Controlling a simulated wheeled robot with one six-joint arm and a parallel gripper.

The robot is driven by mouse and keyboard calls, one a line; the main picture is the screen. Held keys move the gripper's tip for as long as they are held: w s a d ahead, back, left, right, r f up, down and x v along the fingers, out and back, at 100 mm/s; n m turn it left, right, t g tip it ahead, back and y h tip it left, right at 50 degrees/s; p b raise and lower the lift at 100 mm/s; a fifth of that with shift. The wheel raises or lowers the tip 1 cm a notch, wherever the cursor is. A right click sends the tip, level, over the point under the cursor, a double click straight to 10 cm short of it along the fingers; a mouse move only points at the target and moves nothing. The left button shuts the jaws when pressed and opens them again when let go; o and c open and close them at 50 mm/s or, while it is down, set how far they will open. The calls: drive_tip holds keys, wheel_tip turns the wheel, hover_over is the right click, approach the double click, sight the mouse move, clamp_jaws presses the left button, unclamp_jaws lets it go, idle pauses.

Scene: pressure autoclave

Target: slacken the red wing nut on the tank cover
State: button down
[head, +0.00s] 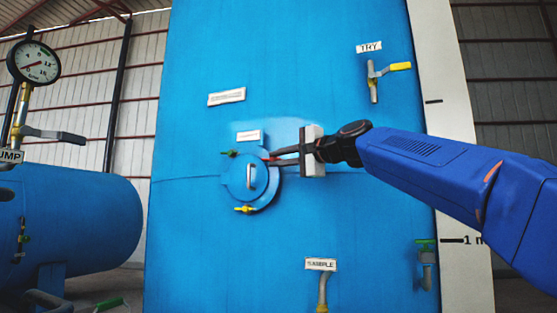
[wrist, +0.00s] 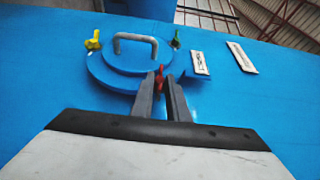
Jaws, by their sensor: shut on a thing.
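The round blue tank cover (head: 238,181) with a grey handle sits on the front of the tall blue tank. The red wing nut (wrist: 159,76) is at the cover's rim nearest my gripper in the wrist view. In the head view only a bit of red shows at the cover's right edge. My gripper (head: 270,158) reaches in from the right, its fingertips at that edge. In the wrist view my gripper (wrist: 160,84) is shut on the red wing nut, one finger on each side. The fingers hide the nut's lower part.
A green wing nut (head: 229,153) and a yellow wing nut (head: 245,209) sit on the cover's rim. A TRY valve (head: 374,80) is at the upper right, a SAMPLE pipe (head: 322,290) below. A pressure gauge (head: 34,62) stands at the left. The tank face around the cover is mostly clear.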

drive_tip(key=shift+a+r+n+g+h, duration=0.1)
drive_tip(key=shift+r+n+g+h, duration=0.2)
drive_tip(key=shift+g+h, duration=0.3)
drive_tip(key=shift+r+n+g+h, duration=0.2)
drive_tip(key=shift+n+g+h, duration=0.15)
drive_tip(key=shift+h, duration=0.75)
drive_tip(key=shift+g, duration=0.35)
drive_tip(key=c, duration=1.7)
unclamp_jaws()
drive_tip(key=v, duration=1.7)
drive_tip(key=shift+s+r, duration=0.1)
drive_tip(key=shift+s, duration=0.1)
